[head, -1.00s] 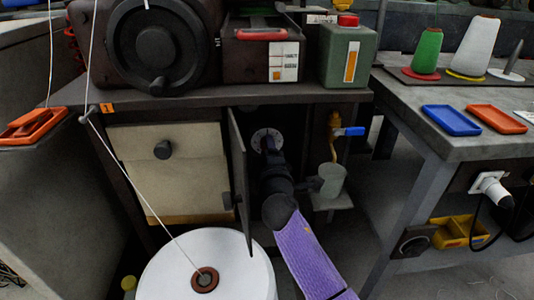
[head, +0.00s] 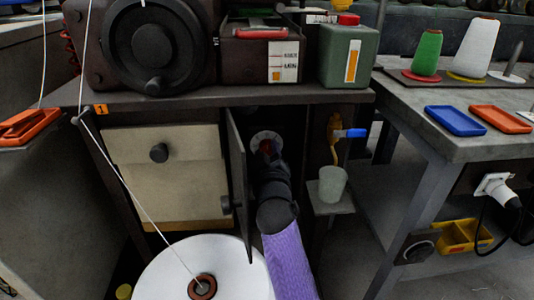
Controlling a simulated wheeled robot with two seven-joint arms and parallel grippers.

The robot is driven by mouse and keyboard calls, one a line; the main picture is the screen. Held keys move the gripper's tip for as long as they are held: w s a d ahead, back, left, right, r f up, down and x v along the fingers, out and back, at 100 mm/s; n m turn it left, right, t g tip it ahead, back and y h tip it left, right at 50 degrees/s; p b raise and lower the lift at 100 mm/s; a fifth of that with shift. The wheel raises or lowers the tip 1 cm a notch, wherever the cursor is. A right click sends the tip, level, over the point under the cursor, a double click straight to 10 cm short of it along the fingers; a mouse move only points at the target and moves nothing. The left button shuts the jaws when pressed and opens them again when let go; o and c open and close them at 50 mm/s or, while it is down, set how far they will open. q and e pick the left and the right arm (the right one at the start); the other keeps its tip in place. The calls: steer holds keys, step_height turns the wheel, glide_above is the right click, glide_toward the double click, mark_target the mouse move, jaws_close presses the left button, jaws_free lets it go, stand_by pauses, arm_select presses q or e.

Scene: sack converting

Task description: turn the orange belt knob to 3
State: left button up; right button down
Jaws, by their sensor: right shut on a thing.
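A pale round dial plate (head: 257,138) is on the back wall inside the open compartment under the bench. A small reddish-orange bit of the belt knob (head: 266,146) shows in front of it. My right gripper (head: 267,153), at the end of the purple-sleeved arm, reaches into the compartment and is shut on the knob. The gripper hides most of the knob, and the dial's marks are too small to read. My left gripper is not in view.
The open compartment door (head: 238,185) stands edge-on just left of my right arm. A grey cup (head: 332,185) on a small shelf and a blue-handled tap (head: 350,133) are to the right.

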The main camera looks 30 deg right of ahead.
steer(key=shift+m, duration=0.3)
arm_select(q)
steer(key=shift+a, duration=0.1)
arm_select(e)
steer(key=shift+c, duration=2.3)
jaws_free()
steer(key=shift+o, duration=0.9)
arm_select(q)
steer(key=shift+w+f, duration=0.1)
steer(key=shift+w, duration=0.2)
